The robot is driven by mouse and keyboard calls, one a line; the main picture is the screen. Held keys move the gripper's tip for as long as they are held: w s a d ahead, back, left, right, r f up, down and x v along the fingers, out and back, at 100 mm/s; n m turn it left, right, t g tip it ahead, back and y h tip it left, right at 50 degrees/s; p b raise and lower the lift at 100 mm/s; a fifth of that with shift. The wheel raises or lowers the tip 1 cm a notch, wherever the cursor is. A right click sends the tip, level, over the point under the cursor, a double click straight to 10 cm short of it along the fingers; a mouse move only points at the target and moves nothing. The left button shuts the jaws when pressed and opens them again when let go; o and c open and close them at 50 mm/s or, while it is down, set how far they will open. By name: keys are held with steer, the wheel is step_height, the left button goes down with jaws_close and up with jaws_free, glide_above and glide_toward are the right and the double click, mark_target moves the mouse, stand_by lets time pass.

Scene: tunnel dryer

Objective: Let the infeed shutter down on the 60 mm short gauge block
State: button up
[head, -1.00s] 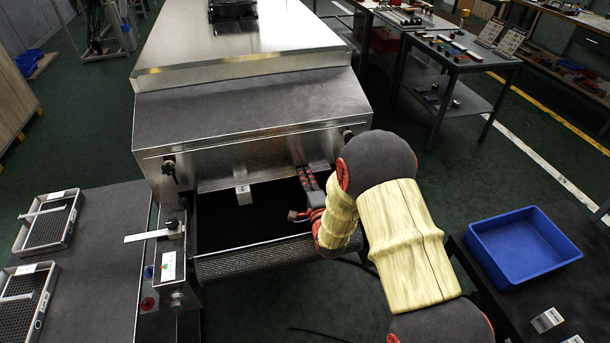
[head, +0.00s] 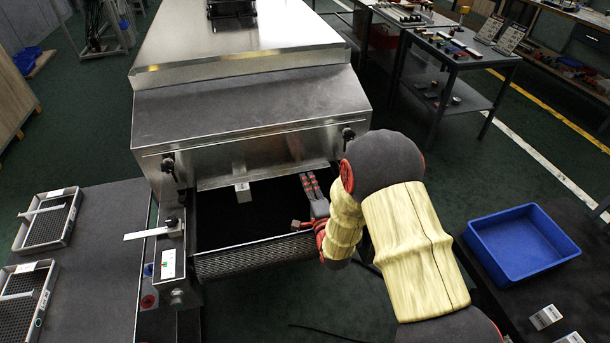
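The infeed shutter (head: 270,161) is a bright metal plate across the mouth of the dryer, between two black knobs. A small pale block (head: 243,191), probably the gauge block, is at its lower edge, left of the middle. I cannot tell whether they touch, nor read the block's size. My gripper (head: 311,181) has red and grey fingers and is at the right part of the opening, near the shutter's lower edge and apart from the block. Its fingertips are small and dark here, so I cannot tell whether it grips the shutter.
The mesh belt (head: 255,257) runs along the front of the opening. A bracket with a pale flat bar (head: 148,235) stands at the left. Trays (head: 48,220) lie on the left table. A blue bin (head: 522,246) and labelled white blocks (head: 545,317) are at the right.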

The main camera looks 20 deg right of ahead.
steer(key=s, duration=0.7)
steer(key=shift+s, duration=0.35)
step_height(320, 180, up, 14)
steer(key=s+r+n+g+p, duration=0.1)
steer(key=s+n+g+p, duration=0.15)
steer(key=n+g, duration=0.5)
steer(key=s+r+n+g+p, duration=0.1)
steer(key=s+r+n, duration=0.2)
steer(key=s, duration=0.6)
steer(key=s+r+n+g, duration=0.2)
steer(key=s+r+n, duration=0.1)
steer(key=s, duration=0.5)
steer(key=s+r+n+g+p, duration=0.1)
steer(key=s+r+n+g, duration=0.1)
steer(key=s, duration=0.7)
steer(key=shift+s+a+r+n+p, duration=0.35)
steer(key=shift+r+n, duration=0.55)
steer(key=shift+n, duration=0.35)
steer(key=shift+o, duration=0.2)
